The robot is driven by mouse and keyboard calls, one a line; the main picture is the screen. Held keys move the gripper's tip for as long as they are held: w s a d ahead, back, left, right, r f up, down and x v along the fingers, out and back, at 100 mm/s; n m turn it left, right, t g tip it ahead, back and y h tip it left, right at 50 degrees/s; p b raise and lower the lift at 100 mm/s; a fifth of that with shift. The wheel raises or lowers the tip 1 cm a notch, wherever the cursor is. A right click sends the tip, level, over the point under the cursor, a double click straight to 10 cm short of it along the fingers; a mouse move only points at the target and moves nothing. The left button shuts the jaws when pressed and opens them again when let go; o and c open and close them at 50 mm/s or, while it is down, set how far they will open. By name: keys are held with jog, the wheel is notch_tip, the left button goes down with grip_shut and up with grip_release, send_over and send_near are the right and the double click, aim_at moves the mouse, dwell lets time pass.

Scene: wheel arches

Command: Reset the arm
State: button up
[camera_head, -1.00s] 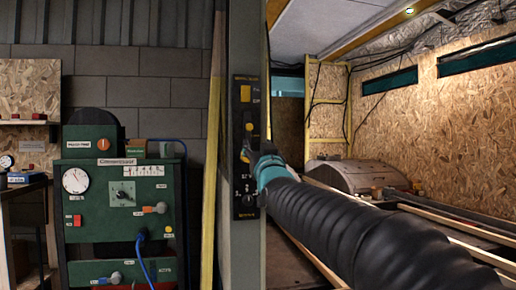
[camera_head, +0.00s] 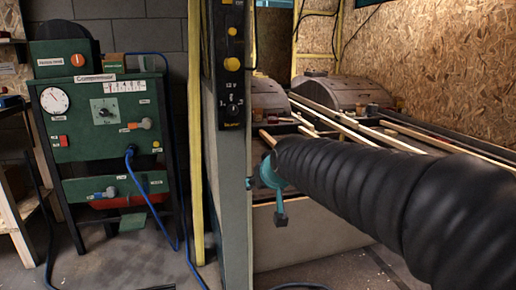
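My arm, in a ribbed black sleeve, reaches in from the right edge toward the middle of the head view. Its teal end, my gripper (camera_head: 271,178), is beside the right side of a grey post, below the black control panel (camera_head: 231,70) on that post. A small dark teal part hangs down from it. The fingers are too small and partly hidden, so I cannot tell whether they are open or shut. I see nothing clearly held.
A green compressor cabinet (camera_head: 105,135) with a dial, knobs and blue cable stands at left. The grey post (camera_head: 233,200) with a yellow edge stands close by. Wooden strips (camera_head: 345,122) and grey wheel arches (camera_head: 345,92) lie behind my arm. Floor shows at lower left.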

jog(key=s+d+f+m+g+h, duration=0.1)
jog(key=s+d+f, duration=0.3)
jog(key=s, duration=0.5)
jog(key=s+d+f+m+g+h, duration=0.1)
jog(key=s+d+f, duration=0.3)
jog(key=s, duration=0.6)
jog(key=s+d+f+m+g+h, duration=0.1)
jog(key=s+d+f+g, duration=0.1)
jog(key=s+d+f, duration=0.2)
jog(key=s+d, duration=0.3)
jog(key=s, duration=0.2)
jog(key=shift+s+f+g, duration=0.25)
jog(key=shift+f+g, duration=0.05)
jog(key=shift+f, duration=0.05)
